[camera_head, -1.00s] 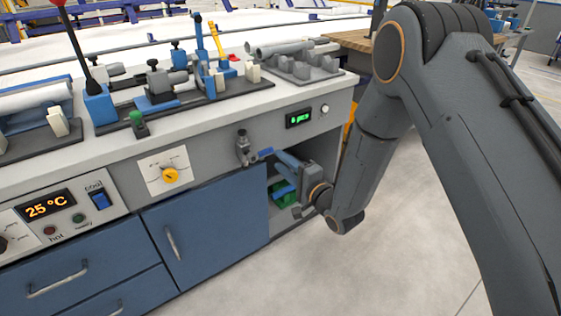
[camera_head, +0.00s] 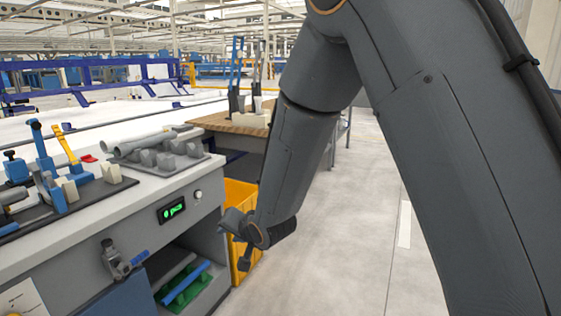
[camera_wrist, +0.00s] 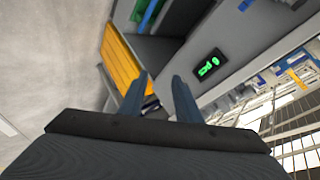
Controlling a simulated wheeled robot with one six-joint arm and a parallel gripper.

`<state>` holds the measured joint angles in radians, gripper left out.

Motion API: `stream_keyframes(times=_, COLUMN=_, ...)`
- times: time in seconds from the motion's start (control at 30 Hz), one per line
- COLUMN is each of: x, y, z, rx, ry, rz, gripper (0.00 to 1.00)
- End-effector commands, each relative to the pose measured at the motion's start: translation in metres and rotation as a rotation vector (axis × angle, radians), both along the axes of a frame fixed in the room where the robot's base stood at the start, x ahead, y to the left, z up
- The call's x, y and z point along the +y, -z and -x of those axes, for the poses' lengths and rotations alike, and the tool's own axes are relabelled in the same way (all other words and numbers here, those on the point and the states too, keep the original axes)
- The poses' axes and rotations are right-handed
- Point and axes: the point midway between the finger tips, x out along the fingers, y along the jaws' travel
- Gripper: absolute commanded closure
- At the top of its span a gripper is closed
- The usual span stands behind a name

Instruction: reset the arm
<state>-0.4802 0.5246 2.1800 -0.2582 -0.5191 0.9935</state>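My arm reaches down from the upper right in the head view, with its wrist beside the right end of the workbench (camera_head: 150,195). My gripper (camera_wrist: 160,77) shows in the wrist view as two blue-grey fingers standing apart with nothing between them. My gripper is clear of the bench's valve with the blue handle (camera_head: 118,262).
A yellow bin (camera_head: 238,195) stands close behind my wrist. An open shelf holds a green holder with blue and grey pipes (camera_head: 180,283). Grey pipes (camera_head: 140,142) lie on a rack on top. Open floor (camera_head: 345,250) lies to the right.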

Motion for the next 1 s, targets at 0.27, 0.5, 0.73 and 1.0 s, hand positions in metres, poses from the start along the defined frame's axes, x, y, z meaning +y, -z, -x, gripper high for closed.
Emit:
stream_keyframes(times=0.27, x=-0.119, y=-0.034, z=0.062, rx=0.149, ry=-0.018, rz=0.368, gripper=0.70)
stream_keyframes(times=0.5, x=-0.196, y=-0.054, z=0.159, rx=0.350, ry=-0.138, rz=0.574, gripper=0.70)
stream_keyframes(times=0.73, x=-0.229, y=-0.066, z=0.230, rx=0.486, ry=-0.259, rz=0.641, gripper=0.70)
stream_keyframes(times=1.0, x=-0.248, y=-0.077, z=0.293, rx=0.592, ry=-0.379, rz=0.662, gripper=0.70)
